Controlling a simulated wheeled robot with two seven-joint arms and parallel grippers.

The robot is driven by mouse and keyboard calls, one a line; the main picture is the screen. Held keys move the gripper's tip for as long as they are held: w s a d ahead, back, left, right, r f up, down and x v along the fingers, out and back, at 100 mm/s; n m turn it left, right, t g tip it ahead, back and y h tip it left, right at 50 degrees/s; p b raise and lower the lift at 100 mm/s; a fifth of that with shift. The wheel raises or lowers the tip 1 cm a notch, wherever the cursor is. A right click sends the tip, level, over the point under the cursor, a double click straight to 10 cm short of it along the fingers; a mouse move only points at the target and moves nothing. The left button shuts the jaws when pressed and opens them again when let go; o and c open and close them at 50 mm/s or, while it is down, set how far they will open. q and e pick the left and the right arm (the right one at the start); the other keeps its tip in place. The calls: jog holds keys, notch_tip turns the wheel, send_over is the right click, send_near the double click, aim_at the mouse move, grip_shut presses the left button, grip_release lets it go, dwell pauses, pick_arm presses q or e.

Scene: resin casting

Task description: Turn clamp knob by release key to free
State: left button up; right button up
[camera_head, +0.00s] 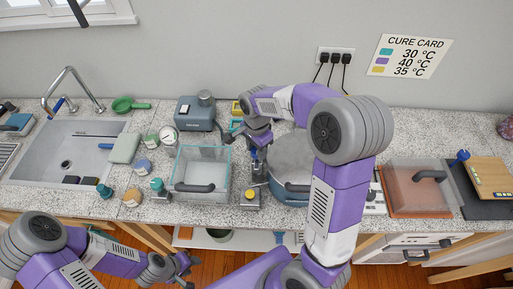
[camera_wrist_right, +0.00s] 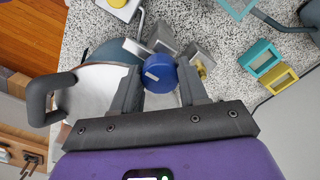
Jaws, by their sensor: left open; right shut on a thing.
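A round blue clamp knob (camera_wrist_right: 160,72) sits between the fingertips of my right gripper (camera_wrist_right: 159,84) in the right wrist view, on a grey metal clamp (camera_wrist_right: 198,56). The right gripper is shut on it. In the head view my right gripper (camera_head: 257,141) is beside the large grey-lidded blue pot (camera_head: 291,155), and the knob is mostly hidden. A small metal block with a yellow top (camera_head: 251,193) stands in front of the clamp; I cannot tell if it is the release key. My left gripper (camera_head: 183,266) is open and empty, low in front of the counter.
A clear box (camera_head: 204,160) with a dark handle stands left of the clamp. Teal and yellow frames (camera_wrist_right: 264,66) lie nearby on the speckled counter. A sink (camera_head: 65,150) is at the left. A clear cover (camera_head: 420,181) over a brown slab is at the right.

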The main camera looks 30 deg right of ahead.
aim_at(256, 150)
jog(key=o, duration=1.1)
jog(key=shift+c, duration=0.2)
notch_tip(256, 150, up, 8)
jog(key=shift+f+p, duration=0.15)
jog(key=shift+p, duration=0.35)
